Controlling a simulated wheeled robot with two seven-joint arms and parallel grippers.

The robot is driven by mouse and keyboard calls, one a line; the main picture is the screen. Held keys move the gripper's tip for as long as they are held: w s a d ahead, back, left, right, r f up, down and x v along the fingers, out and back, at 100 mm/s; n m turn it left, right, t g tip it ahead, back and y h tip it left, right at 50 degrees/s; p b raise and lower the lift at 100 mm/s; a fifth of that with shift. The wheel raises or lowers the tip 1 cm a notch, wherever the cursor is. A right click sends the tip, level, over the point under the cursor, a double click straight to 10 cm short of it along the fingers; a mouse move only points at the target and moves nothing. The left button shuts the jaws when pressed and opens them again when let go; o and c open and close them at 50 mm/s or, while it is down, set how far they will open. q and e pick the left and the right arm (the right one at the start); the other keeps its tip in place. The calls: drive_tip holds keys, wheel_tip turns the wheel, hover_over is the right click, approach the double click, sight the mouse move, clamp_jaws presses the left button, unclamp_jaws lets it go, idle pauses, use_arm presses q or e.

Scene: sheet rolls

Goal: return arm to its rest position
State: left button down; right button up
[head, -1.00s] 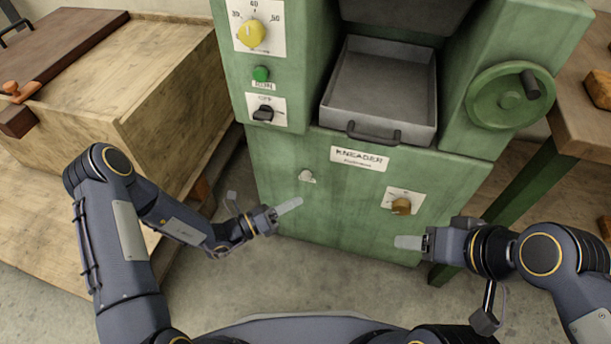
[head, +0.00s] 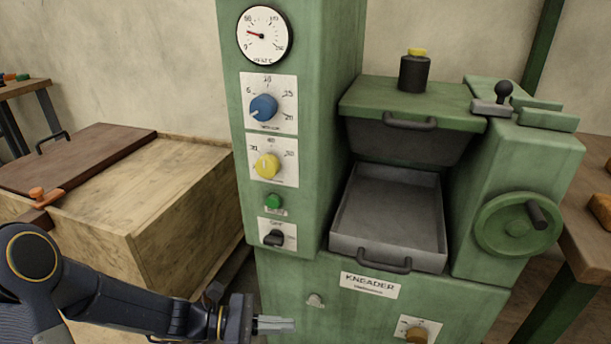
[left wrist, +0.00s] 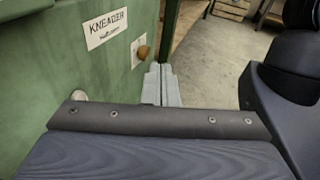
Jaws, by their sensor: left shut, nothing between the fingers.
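My left gripper (head: 274,325) is at the lower middle of the head view, in front of the lower panel of the green kneader (head: 300,275). Its fingers are together with nothing between them. In the left wrist view the closed grey fingers (left wrist: 161,86) point along the kneader front (left wrist: 50,75), beside the brown knob (left wrist: 141,51). A dark part of my own body fills the right edge there. My right gripper is outside the head view.
The kneader has an empty grey tray (head: 390,215), a handwheel (head: 518,224), a blue knob (head: 263,108) and a yellow knob (head: 267,166). A wooden chest (head: 170,205) stands left. A wooden table (head: 590,240) is at the right. Bare floor (left wrist: 215,70) shows in the wrist view.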

use_arm(q)
drive_tip(key=s+a+r+m+t+y, duration=0.35)
drive_tip(key=s+a+m+y, duration=0.25)
drive_tip(key=s+a+m, duration=0.25)
drive_tip(key=s+a+r+m+t+y, duration=0.2)
drive_tip(key=s+a+r+m+y, duration=0.3)
drive_tip(key=s+a+m+y, duration=0.3)
wheel_tip(320, 180, up, 32)
drive_tip(key=h+p, duration=0.1)
drive_tip(key=p, duration=3.2)
drive_tip(key=shift+w+d+r+m+g, duration=0.15)
drive_tip(key=shift+w+d+m+g, duration=0.1)
drive_tip(key=shift+d+m+g, duration=0.15)
